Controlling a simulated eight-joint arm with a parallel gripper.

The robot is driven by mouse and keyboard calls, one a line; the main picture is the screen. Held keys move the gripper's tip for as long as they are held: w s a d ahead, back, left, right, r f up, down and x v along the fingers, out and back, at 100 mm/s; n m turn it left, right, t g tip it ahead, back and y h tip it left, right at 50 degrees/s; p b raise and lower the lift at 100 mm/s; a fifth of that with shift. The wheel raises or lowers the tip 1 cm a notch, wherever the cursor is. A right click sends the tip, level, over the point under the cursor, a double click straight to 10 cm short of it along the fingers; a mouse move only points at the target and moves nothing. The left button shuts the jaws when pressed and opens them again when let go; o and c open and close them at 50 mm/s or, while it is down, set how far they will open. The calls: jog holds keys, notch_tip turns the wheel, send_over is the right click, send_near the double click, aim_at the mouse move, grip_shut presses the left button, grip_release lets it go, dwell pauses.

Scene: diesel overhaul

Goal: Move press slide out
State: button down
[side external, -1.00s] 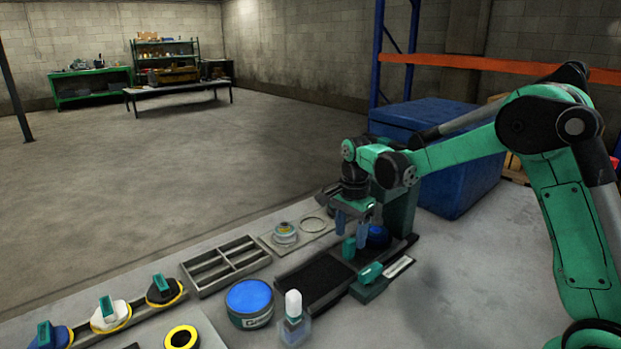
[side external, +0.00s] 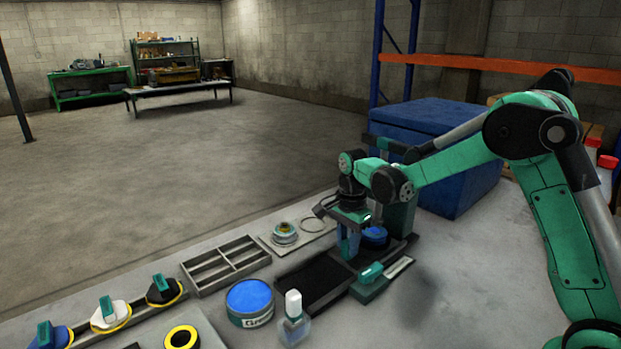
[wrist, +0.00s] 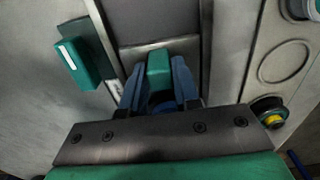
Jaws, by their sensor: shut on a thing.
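The press (side external: 402,205) stands at the right end of the bench, with a dark track (side external: 312,282) running out toward the front left. The press slide has an upright green handle (wrist: 159,66), and a round blue-topped part (side external: 375,236) sits just behind it. My gripper (side external: 348,248) points down at the handle. In the wrist view, its two blue fingers (wrist: 159,85) are shut on the green handle, one on each side. In the side view my fingers mostly hide the handle.
A green block (side external: 371,273) stands beside the track. A blue-topped grease tin (side external: 249,302) and a white-capped bottle (side external: 294,318) are near the track's front end. A divided tray (side external: 226,264) and a plate with rings (side external: 299,236) lie to the left. The track itself looks clear.

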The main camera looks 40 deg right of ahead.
jog(key=shift+a, duration=2.1)
jog(key=shift+a, duration=2.25)
jog(key=shift+a, duration=1.7)
jog(key=c, duration=0.7)
grip_release()
jog(key=shift+r, duration=2.75)
jog(key=shift+r, duration=0.1)
